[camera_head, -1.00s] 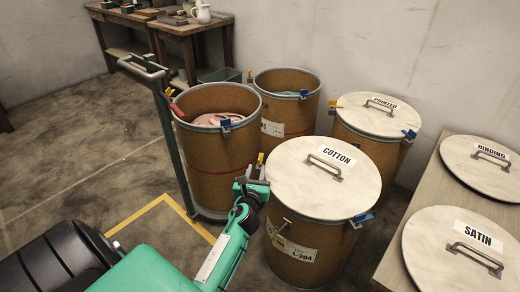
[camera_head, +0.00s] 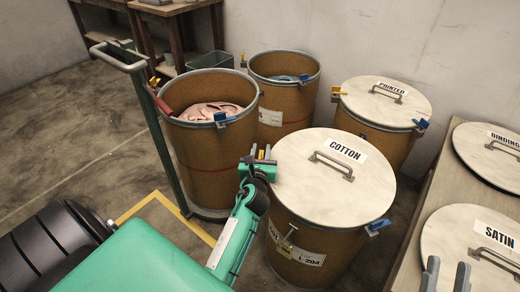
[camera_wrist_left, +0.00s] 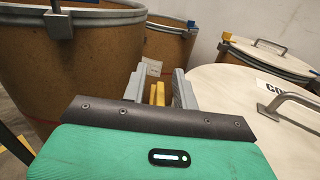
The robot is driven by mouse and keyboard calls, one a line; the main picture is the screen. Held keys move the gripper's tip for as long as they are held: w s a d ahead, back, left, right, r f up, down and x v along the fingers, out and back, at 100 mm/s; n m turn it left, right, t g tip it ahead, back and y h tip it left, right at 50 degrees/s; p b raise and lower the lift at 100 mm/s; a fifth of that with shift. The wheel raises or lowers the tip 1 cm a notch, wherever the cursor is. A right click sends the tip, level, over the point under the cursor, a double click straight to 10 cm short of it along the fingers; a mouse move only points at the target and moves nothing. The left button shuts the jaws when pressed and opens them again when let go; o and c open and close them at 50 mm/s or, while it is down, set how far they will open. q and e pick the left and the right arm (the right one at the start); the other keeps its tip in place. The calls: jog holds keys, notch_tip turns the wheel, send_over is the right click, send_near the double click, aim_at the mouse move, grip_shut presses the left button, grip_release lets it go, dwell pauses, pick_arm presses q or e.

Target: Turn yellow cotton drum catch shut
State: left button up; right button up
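The cotton drum (camera_head: 330,235) wears a pale lid (camera_head: 345,195) with a metal handle and a COTTON label. Its yellow catch (camera_head: 265,152) is at the lid's left rim, partly hidden by my left gripper (camera_head: 258,162). In the left wrist view the yellow catch (camera_wrist_left: 157,94) stands upright between the two grey fingers of my left gripper (camera_wrist_left: 160,88), with a gap on each side. A blue catch (camera_head: 378,226) is on the drum's right rim. My right gripper (camera_head: 446,276) shows only its two spread fingertips at the bottom right edge, empty.
An open drum with pink cloth (camera_head: 210,165) stands left, by a green trolley frame (camera_head: 150,110). Another open drum (camera_head: 280,95) and the lidded PRINTED drum (camera_head: 375,120) stand behind. The SATIN lid (camera_head: 465,230) and BINDING lid (camera_head: 480,150) lie on the right-hand table.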

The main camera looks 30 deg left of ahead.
pick_arm(q)
grip_shut()
